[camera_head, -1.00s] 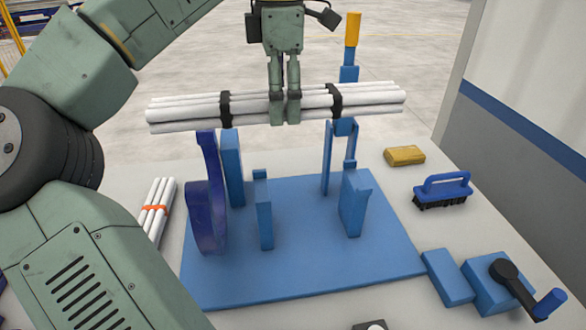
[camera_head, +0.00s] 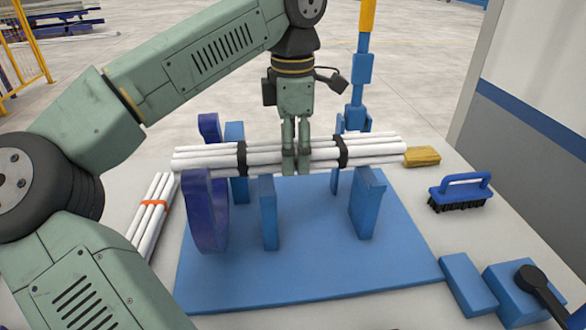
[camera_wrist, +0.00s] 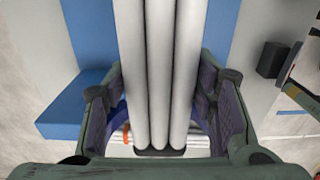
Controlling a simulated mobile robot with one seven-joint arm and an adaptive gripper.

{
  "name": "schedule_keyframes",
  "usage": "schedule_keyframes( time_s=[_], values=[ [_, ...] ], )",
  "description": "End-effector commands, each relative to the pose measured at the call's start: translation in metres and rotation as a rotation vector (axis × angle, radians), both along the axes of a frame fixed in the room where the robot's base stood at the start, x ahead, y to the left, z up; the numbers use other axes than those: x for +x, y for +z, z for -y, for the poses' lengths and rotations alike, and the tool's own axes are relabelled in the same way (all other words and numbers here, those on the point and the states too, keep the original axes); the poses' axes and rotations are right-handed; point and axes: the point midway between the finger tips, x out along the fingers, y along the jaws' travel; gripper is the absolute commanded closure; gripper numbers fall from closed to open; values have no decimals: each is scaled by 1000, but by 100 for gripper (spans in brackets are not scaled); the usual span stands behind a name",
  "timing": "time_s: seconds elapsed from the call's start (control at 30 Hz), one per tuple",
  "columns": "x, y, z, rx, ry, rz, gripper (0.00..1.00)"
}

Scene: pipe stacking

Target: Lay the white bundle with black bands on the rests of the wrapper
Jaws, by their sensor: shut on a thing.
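The white bundle with black bands (camera_head: 209,158) lies level, left to right, in the head view. My gripper (camera_head: 296,165) is shut around its middle, between the two bands. The wrapper (camera_head: 310,275) is a blue base with upright blue rests and a dark blue curved piece (camera_head: 207,225) at left. The bundle is low between the front uprights (camera_head: 268,215) and the back ones, its left part passing through the open curved piece. Whether it touches the rests is hidden. In the wrist view the bundle (camera_wrist: 158,70) runs between both fingers (camera_wrist: 165,115).
A white bundle with an orange band (camera_head: 153,208) lies left of the wrapper. A yellow block (camera_head: 422,156) is close to the bundle's right end. A blue brush (camera_head: 460,190) and a crank block (camera_head: 515,290) are at right. A tall blue post with yellow top (camera_head: 360,75) stands behind.

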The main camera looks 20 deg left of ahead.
Motion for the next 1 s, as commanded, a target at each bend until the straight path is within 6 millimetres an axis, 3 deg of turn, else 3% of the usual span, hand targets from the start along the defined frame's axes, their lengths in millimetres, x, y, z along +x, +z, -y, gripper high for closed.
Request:
schedule_keyframes(
  time_s=[0.4,0.73,0.77,1.0],
  values=[
    [0,-41,0,0,-1,1,89],
    [0,-46,1,0,-1,2,89],
    [0,-45,1,0,-1,1,47],
    [0,-44,1,0,-1,1,31]
  ],
)
